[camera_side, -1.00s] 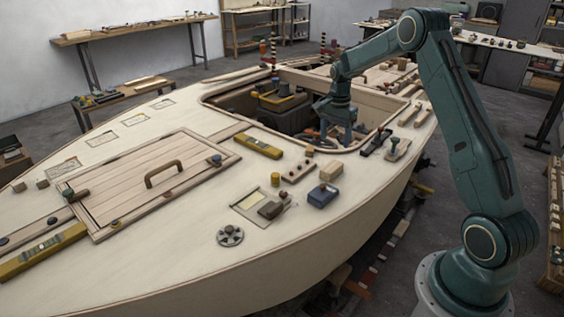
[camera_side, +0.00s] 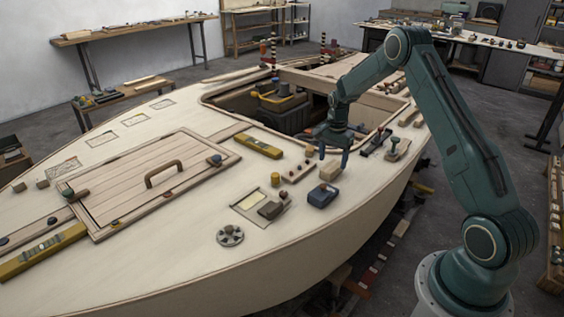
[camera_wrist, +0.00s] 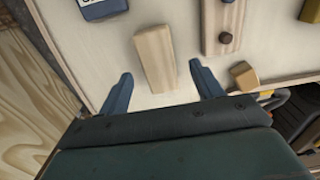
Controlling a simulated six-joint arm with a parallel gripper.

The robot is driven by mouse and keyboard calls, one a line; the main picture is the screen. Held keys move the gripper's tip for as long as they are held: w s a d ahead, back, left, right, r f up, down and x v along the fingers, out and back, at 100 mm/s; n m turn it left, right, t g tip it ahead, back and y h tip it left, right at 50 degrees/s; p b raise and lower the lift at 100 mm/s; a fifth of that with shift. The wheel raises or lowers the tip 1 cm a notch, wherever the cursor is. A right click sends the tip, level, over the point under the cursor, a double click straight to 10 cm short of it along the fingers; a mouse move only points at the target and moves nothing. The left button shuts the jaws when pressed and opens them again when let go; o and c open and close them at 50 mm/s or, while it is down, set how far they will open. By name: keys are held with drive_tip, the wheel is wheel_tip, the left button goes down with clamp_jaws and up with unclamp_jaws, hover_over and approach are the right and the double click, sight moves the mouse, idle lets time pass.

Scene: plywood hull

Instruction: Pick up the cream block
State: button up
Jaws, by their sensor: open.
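The cream block (camera_side: 329,174) lies on the plywood deck near the cockpit's front edge, just behind a blue box. It also shows in the wrist view (camera_wrist: 155,58) as a pale wooden block with visible grain, between the two blue fingers and a little beyond their tips. My gripper (camera_side: 333,158) is open and empty, its fingers pointing down just above and behind the block. In the wrist view the fingers (camera_wrist: 160,80) are spread to either side of the block, with gaps on both sides. Contact is not visible.
The blue box (camera_side: 322,195) stands in front of the block. A wooden strip with dark pegs (camera_side: 297,171) lies to its left, with a small ochre block (camera_wrist: 244,75) near it. The open cockpit (camera_side: 290,120) is behind.

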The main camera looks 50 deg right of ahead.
sight(332, 166)
drive_tip(key=shift+f, duration=1.85)
drive_tip(key=c, duration=1.1)
